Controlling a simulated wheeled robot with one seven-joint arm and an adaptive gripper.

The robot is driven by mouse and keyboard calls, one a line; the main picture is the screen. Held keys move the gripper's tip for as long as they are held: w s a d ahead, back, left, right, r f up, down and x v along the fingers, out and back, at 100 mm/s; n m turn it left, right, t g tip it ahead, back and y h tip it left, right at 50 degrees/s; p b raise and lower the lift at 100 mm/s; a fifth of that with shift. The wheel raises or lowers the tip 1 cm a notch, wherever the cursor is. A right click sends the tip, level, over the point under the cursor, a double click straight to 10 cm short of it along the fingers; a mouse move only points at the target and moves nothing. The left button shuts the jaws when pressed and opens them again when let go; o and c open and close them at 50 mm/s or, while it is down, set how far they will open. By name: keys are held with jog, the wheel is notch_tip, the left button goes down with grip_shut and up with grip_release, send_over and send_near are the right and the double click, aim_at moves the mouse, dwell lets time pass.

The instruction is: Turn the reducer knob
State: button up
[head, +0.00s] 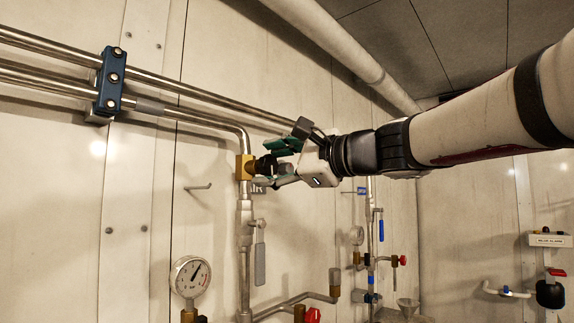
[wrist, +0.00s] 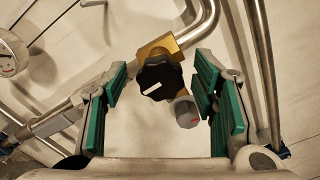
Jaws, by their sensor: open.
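The reducer knob is a black, scalloped knob (wrist: 160,78) with a white pointer line, on a brass body (wrist: 160,47) fitted to a steel pipe. In the wrist view it sits between and a little beyond the green pads of my gripper (wrist: 160,100). The jaws are open, with a gap on both sides of the knob. In the head view the brass body (head: 244,167) shows left of my gripper (head: 272,160), and the black knob (head: 264,166) is partly covered by the fingers. A small grey cap (wrist: 186,112) sits just below the knob in the wrist view.
A pressure gauge (head: 190,277) hangs lower left. A grey lever handle (head: 260,263) hangs below the brass body. Steel pipes with a blue clamp (head: 110,80) run along the upper left wall. A red valve handle (head: 313,315) is at the bottom.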

jog(key=v, duration=1.2)
jog(key=s+d+f+n+g+h, duration=0.1)
jog(key=s+f+n+g+h, duration=0.15)
jog(key=s+f, duration=0.5)
jog(key=s+d+f+n+g+h, duration=0.1)
jog(key=s+f+n+g+h, duration=0.2)
jog(key=f, duration=0.7)
jog(key=s+d+f+n+g+h, duration=0.1)
jog(key=s+f+n+h, duration=0.15)
jog(key=s+f, duration=0.45)
jog(key=s+d+f+n+g+h, duration=0.3)
jog(key=s+d+f+n+h, duration=0.3)
jog(key=s+d+f, duration=0.75)
notch_tip(320, 180, up, 14)
jog(key=w+a+t+p, duration=0.1)
jog(key=t+p, duration=0.1)
jog(key=p, duration=1.2)
jog(key=shift+w+a+r+t+p, duration=0.15)
jog(key=shift+a+r+t+p, duration=0.05)
jog(key=shift+a+t+p, duration=0.2)
